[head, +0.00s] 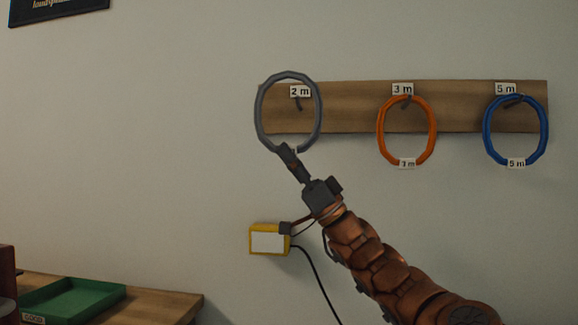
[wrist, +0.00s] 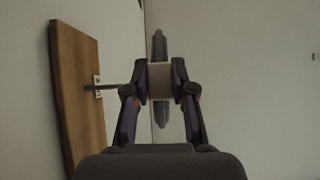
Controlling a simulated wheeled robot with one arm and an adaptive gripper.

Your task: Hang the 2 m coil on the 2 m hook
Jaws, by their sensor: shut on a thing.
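The grey coil (head: 259,110) is held upright at its bottom by my gripper (head: 287,149) in the head view. In that view the coil's ring surrounds the 2 m label and the 2 m hook (head: 299,104). In the wrist view, my gripper (wrist: 160,85) is shut on the coil's pale tag, and the coil (wrist: 158,45) shows edge-on. There the 2 m hook (wrist: 104,87) sticks out from the board at left, and the coil is to the right of its tip, apart from the board. The coil's tag is mostly hidden in the head view.
The wooden board (head: 350,105) on the wall also carries an orange coil (head: 380,130) under 3 m and a blue coil (head: 488,130) under 5 m. A yellow box (head: 268,240) with a cable is below. A green tray (head: 75,298) lies on a table at lower left.

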